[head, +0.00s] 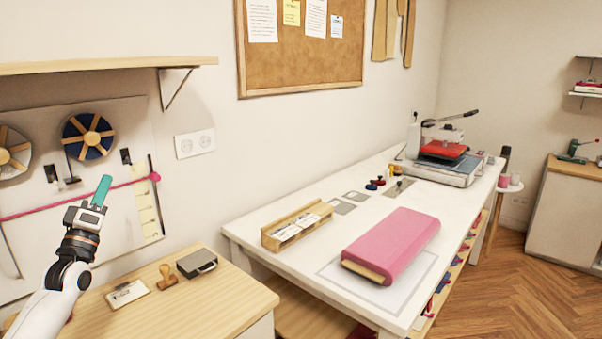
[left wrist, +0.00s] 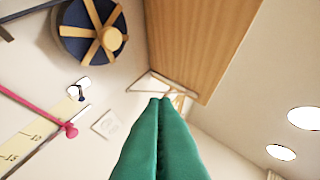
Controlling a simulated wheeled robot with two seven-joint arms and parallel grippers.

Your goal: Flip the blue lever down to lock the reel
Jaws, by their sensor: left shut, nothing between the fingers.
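The reel with blue material and wooden spokes (head: 88,137) hangs on the wall panel; it also shows at the top left of the left wrist view (left wrist: 92,32). A small dark lever (head: 126,157) sits right of this reel. In the left wrist view a dark, bluish lever (left wrist: 80,94) stands on a pale plate; I cannot tell its exact tilt. My left gripper (head: 102,190) has green fingers, pressed together and empty. It is in front of the panel, below and left of the lever, apparently apart from it. My right gripper is out of view.
A second reel (head: 12,152) hangs at the left edge, with another dark lever (head: 50,173) beside it. A pink ribbon (head: 50,208) crosses the panel behind my gripper. A wooden shelf (head: 100,65) juts out above. A wooden table (head: 215,305) stands below, holding a stamp (head: 167,278).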

